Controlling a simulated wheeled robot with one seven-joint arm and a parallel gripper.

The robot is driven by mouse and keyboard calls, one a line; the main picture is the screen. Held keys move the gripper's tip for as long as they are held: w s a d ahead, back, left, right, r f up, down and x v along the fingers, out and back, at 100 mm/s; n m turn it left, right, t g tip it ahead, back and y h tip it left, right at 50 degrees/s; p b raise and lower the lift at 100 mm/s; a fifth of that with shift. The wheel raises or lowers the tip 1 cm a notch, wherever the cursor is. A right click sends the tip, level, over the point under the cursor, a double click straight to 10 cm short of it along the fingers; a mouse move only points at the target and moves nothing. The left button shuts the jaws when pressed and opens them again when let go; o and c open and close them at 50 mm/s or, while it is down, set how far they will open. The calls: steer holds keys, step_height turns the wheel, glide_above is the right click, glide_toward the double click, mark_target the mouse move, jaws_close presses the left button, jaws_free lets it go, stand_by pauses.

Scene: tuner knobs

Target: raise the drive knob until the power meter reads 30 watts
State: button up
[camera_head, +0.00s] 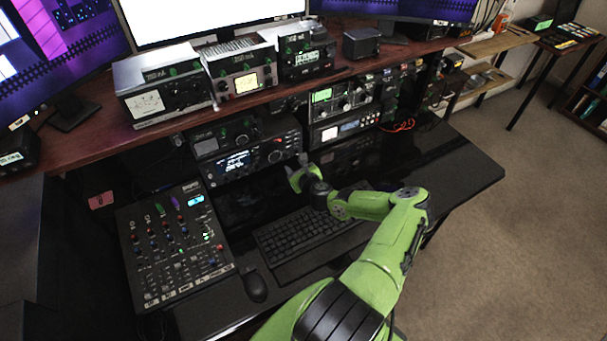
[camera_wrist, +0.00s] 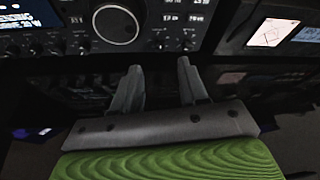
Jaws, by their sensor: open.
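My gripper (camera_head: 298,172) is in front of the black radio (camera_head: 245,153) with a blue lit display, above the desk behind the keyboard. In the wrist view its two fingers (camera_wrist: 160,67) are apart with nothing between them. The tips point at the lower front of a radio (camera_wrist: 75,33), below its large round dial (camera_wrist: 117,24) and small knobs, apart from them. I cannot tell which knob is the drive knob. A box with a yellow lit meter (camera_head: 246,83) and one with a pale dial meter (camera_head: 149,106) stand on the shelf. Neither reading is legible, and I cannot tell which is the power meter.
A keyboard (camera_head: 305,234), a mouse (camera_head: 255,287) and a mixer (camera_head: 173,247) cover the desk's left and middle. Another radio stack (camera_head: 342,113) stands to the right under the shelf edge (camera_head: 300,86). The desk's right end (camera_head: 455,172) is bare.

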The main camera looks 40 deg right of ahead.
steer(key=v, duration=0.9)
steer(key=shift+s, duration=0.3)
steer(key=shift+a+r, duration=0.15)
steer(key=w+a+r+n+g+y, duration=0.1)
steer(key=a+r+n+g+y, duration=0.4)
steer(key=a+n, duration=0.6)
steer(key=w+a+r+n+g+y, duration=0.1)
steer(key=a+r+n+y, duration=0.2)
steer(key=a+r+n, duration=0.55)
steer(key=s+a+r+n+h, duration=0.1)
steer(key=s+a+r+n, duration=0.2)
steer(key=s+r+n, duration=0.3)
steer(key=s+a+r+n+h, duration=0.1)
steer(key=s+a+r+n, duration=0.3)
steer(key=s+r+n, duration=0.2)
steer(key=s+a+r+n+g+h, duration=0.1)
steer(key=s+a+r+n, duration=0.2)
steer(key=s+r+n, duration=0.3)
steer(key=s, duration=0.3)
steer(key=shift+s+a+r, duration=0.2)
steer(key=shift+s+a, duration=0.1)
steer(key=shift+a, duration=0.05)
